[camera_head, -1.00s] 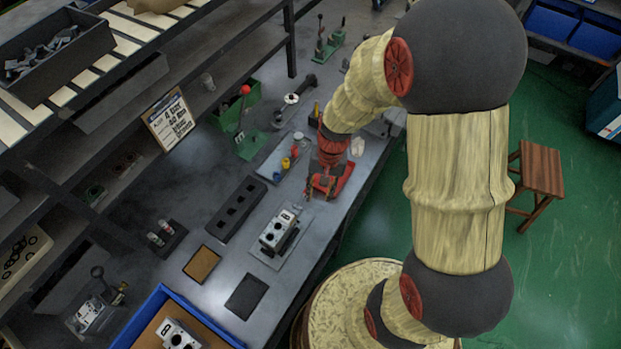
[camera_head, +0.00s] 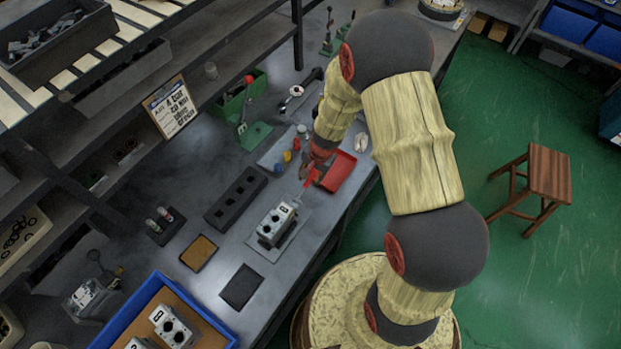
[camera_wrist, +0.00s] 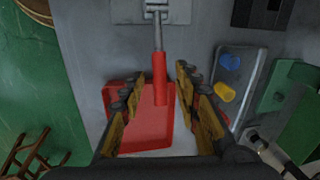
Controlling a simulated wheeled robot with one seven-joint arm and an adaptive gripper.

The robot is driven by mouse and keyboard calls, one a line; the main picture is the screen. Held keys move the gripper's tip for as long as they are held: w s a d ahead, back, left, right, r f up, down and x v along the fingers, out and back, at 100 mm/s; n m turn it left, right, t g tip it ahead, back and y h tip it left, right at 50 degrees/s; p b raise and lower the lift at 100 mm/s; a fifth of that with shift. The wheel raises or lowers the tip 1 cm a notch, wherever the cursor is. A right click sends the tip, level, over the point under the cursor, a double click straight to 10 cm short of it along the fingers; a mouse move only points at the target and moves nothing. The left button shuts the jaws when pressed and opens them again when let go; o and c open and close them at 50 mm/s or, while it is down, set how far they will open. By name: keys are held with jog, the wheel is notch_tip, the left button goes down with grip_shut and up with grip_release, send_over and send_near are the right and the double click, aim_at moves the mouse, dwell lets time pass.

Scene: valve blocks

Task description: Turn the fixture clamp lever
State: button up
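The clamp lever, with a red handle (camera_wrist: 160,82) on a metal rod, runs from the fixture plate (camera_wrist: 183,12) at the top of the wrist view. In the head view the fixture plate (camera_head: 262,250) carries a grey-white valve block (camera_head: 275,224), with the red lever end (camera_head: 308,181) behind it. My gripper (camera_wrist: 160,72) is open, one finger on each side of the red handle in the wrist view. Gaps show on both sides; I cannot tell whether the fingers are down at handle height. My gripper also shows in the head view (camera_head: 309,172), small and partly merged with the lever.
A red tray (camera_wrist: 119,118) lies under the handle's end. A small plate with blue and yellow pieces (camera_wrist: 248,65) and a green hand press (camera_wrist: 294,100) stand to the right. A black slotted block (camera_head: 236,199) and blue crate (camera_head: 130,318) are left of the fixture.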

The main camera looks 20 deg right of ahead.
jog(key=shift+a+f, duration=0.1)
jog(key=shift+f, duration=0.25)
jog(key=shift+c, duration=0.2)
jog(key=c, duration=0.7)
grip_shut()
